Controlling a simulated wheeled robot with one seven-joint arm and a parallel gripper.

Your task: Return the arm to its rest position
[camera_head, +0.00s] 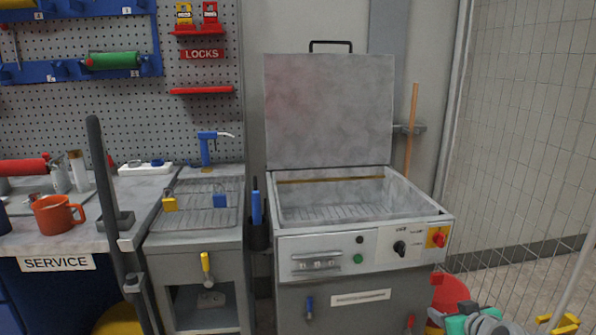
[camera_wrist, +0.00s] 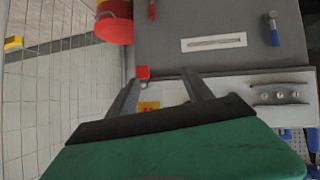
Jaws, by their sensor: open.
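My gripper (camera_wrist: 161,76) shows in the wrist view with its two grey fingers spread apart and nothing between them. Its green and black body fills the bottom of that view. The fingers point toward the front of the grey machine (camera_wrist: 230,18), which appears upside down there. In the head view, a green and grey part at the lower right edge looks like my arm's end. It is in front of the machine's right side. The rest of my arm is mostly out of view.
The machine's lid (camera_head: 330,110) stands open above its basin (camera_head: 330,215). A red emergency button (camera_head: 438,240) sits on its front right. A red bucket (camera_head: 450,292) is beside it. A wire mesh fence (camera_head: 520,130) runs along the right. An orange mug (camera_head: 58,215) stands on the left bench.

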